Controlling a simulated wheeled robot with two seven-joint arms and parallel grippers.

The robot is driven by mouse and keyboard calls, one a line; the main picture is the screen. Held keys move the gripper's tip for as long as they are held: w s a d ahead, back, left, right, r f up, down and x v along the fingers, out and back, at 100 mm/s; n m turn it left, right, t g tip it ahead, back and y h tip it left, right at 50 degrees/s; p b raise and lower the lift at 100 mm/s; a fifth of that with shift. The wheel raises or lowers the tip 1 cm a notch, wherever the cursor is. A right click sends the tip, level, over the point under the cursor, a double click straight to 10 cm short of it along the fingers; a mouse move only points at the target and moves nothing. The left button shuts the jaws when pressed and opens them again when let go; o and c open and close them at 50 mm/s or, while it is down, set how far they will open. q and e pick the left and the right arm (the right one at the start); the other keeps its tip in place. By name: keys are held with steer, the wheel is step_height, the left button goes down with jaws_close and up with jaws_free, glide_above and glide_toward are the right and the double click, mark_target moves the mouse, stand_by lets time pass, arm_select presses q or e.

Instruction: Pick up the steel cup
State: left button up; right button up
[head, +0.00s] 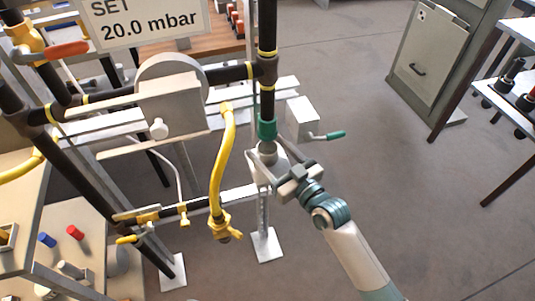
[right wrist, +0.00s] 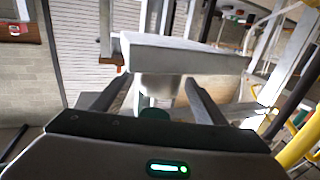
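The steel cup (head: 267,154) appears as a small silvery round shape on top of a pale stand (head: 263,176), below the green-collared end of a black pipe. My right gripper (head: 283,176) is beside the stand top, on its right. In the right wrist view the fingers (right wrist: 155,95) are spread apart, with a grey cylinder, apparently the cup (right wrist: 160,84), between their tips or just beyond. I cannot tell whether they touch it. My left gripper is not in view.
The black pipe's green collar (head: 267,130) is close above the cup. A grey box with a green-handled lever (head: 327,136) is just behind right. A yellow hose (head: 221,160) hangs to the left. Open floor (head: 420,200) lies to the right.

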mark_target(270, 143)
steer(key=c, duration=1.1)
steer(key=shift+r, duration=0.1)
